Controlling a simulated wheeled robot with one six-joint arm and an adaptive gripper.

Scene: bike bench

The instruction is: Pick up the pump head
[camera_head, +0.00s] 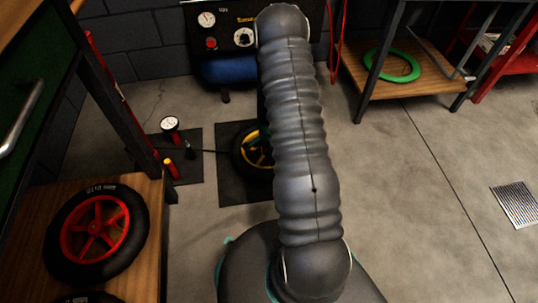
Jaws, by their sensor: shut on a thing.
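My grey ribbed arm rises through the middle of the view and hides what lies behind it. My gripper is not visible; it may be behind the arm. I cannot make out the pump head for certain. A round white gauge (170,124) stands on a dark mat on the floor at the left. Next to it is a small black part (190,150), from which a thin dark hose (212,151) runs right towards a yellow-rimmed wheel (250,148). The wheel is partly hidden by my arm.
A red-rimmed wheel (95,236) lies on a wooden shelf at the lower left. A compressor with a blue tank (228,71) stands by the back wall. A shelf at the upper right holds a green ring (391,65). The floor at right is clear around a metal grate (517,204).

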